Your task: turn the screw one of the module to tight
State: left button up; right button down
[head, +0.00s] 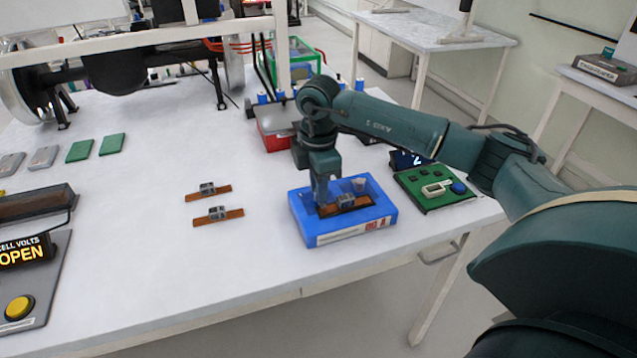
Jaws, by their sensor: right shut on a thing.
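A module (350,206) with a brown base strip and a grey block on top sits in the blue tray (345,238) near the table's front right. My right gripper (321,200) points down over the tray, at the left part of this module. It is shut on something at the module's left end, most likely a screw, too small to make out. How far the screw is turned cannot be seen. My left gripper is out of view.
Two similar modules (208,191) (218,215) lie on the white table left of the tray. A green panel with a blue button (458,187) is at right. A red bin (270,138) stands behind. A display reading OPEN (24,252) is at far left. The table's front middle is clear.

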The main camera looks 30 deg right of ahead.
dwell(0.5)
jog(key=c, duration=1.3)
grip_release()
notch_tip(320, 180, up, 13)
jog(key=shift+r, duration=0.15)
